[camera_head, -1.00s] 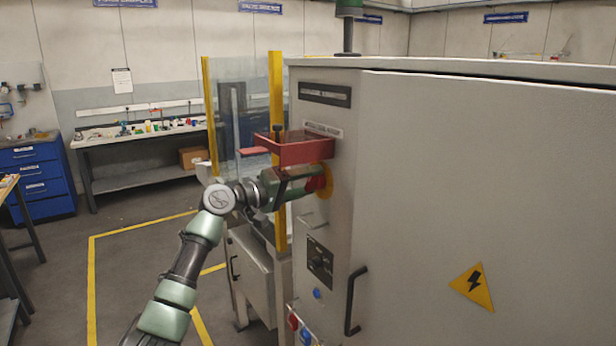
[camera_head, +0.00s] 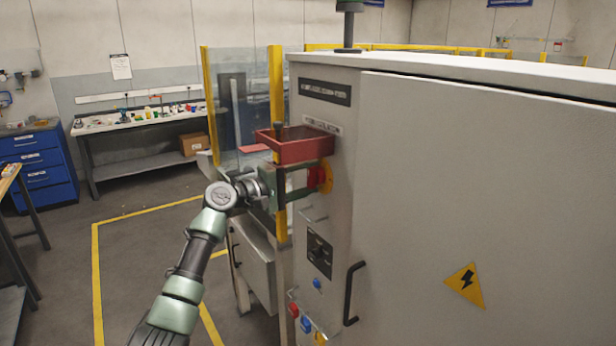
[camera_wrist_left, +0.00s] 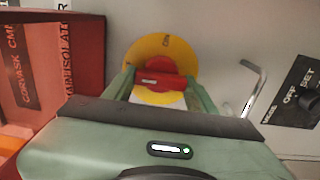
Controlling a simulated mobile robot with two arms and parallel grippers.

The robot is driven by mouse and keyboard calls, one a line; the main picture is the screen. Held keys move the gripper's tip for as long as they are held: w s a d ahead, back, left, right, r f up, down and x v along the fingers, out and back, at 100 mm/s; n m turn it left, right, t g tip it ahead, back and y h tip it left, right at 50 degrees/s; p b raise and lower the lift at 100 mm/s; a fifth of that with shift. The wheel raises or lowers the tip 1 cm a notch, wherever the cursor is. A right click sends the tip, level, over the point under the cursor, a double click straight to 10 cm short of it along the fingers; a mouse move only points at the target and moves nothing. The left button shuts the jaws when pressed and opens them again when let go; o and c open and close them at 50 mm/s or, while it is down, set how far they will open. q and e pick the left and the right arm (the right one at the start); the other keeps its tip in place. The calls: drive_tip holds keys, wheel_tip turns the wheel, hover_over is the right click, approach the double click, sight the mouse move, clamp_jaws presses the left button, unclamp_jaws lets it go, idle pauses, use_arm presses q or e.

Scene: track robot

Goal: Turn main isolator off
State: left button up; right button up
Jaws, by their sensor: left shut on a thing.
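The main isolator is a red handle (camera_head: 316,178) on a round yellow plate (camera_head: 328,176), on the narrow side of the grey cabinet. My left gripper (camera_head: 308,180) is at it, its fingers one above the other in the head view. In the left wrist view the red handle (camera_wrist_left: 158,81) lies crosswise between the green fingers, in front of the yellow plate (camera_wrist_left: 165,50). My left gripper (camera_wrist_left: 160,88) is shut on the handle. My right gripper is not in view.
An open red tray-like box (camera_head: 300,150) juts from the cabinet just above the gripper. A black door handle (camera_head: 352,293), a dark switch panel (camera_head: 319,253) and coloured connectors (camera_head: 305,323) are below. A yellow post (camera_head: 276,100) stands close behind the wrist.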

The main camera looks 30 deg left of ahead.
use_arm(q)
drive_tip(key=o, duration=1)
drive_tip(key=shift+a, duration=0.1)
drive_tip(key=b+v, duration=0.3)
drive_tip(key=v, duration=0.4)
drive_tip(key=shift+s+a, duration=0.15)
drive_tip(key=shift+s, duration=0.25)
